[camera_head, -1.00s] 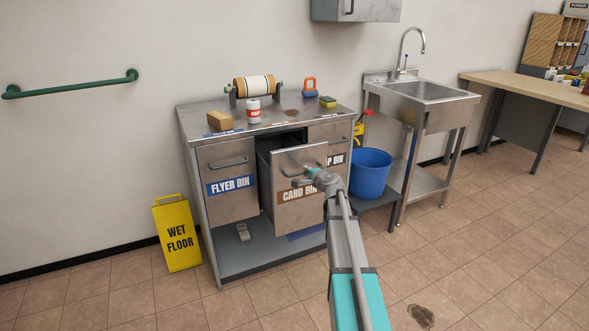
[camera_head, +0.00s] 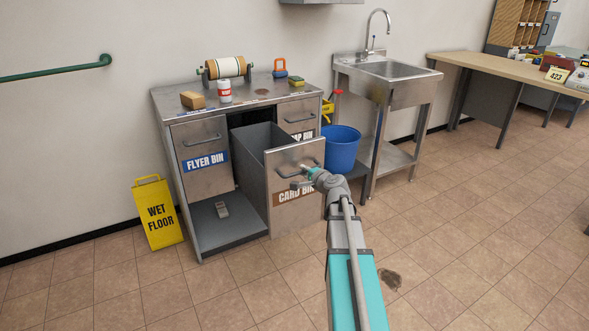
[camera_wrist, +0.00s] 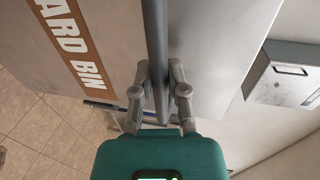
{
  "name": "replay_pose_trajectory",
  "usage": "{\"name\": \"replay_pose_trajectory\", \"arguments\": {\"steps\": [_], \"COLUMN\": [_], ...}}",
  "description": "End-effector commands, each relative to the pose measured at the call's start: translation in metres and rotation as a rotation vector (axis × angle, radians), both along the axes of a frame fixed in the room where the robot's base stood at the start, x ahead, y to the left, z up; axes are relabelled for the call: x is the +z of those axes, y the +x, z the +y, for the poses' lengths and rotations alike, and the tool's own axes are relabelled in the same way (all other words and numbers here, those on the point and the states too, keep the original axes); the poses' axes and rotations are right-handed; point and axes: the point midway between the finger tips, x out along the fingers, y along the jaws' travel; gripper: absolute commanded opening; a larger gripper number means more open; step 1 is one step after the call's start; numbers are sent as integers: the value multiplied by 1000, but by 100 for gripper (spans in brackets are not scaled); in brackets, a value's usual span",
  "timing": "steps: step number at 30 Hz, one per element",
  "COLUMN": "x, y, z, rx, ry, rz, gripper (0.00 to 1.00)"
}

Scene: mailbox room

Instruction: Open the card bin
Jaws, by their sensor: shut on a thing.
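The card bin (camera_head: 283,210) is a metal drawer with a brown label in the middle of the metal cabinet (camera_head: 170,110). It is pulled well out, and its open top and inner wall show. My gripper (camera_head: 310,173) is at the bin's front, shut on its handle. In the wrist view, my gripper's fingers (camera_wrist: 160,90) close on either side of the grey bar handle (camera_wrist: 155,40), beside the brown label (camera_wrist: 75,40). My arm hides part of the label in the head view.
The flyer bin (camera_head: 203,155) at left and another bin (camera_head: 298,115) at right are shut. A yellow wet floor sign (camera_head: 158,212) stands left of the cabinet. A blue bucket (camera_head: 341,150) and a sink (camera_head: 388,72) stand at right.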

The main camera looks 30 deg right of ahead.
Motion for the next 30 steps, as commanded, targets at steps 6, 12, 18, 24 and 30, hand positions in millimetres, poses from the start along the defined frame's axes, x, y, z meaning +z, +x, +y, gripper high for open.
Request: {"name": "replay_pose_trajectory", "arguments": {"steps": [6,12,18,24,30], "x": [1,0,0,0,0], "y": [-3,-1,0,0,0], "z": [-3,0,4,8,9], "rx": [-9,-4,2,9,11], "ry": [-4,-5,-4,-2,-2], "rz": [-3,-2,-2,-2,-2], "gripper": [0,0,44,54,54]}}
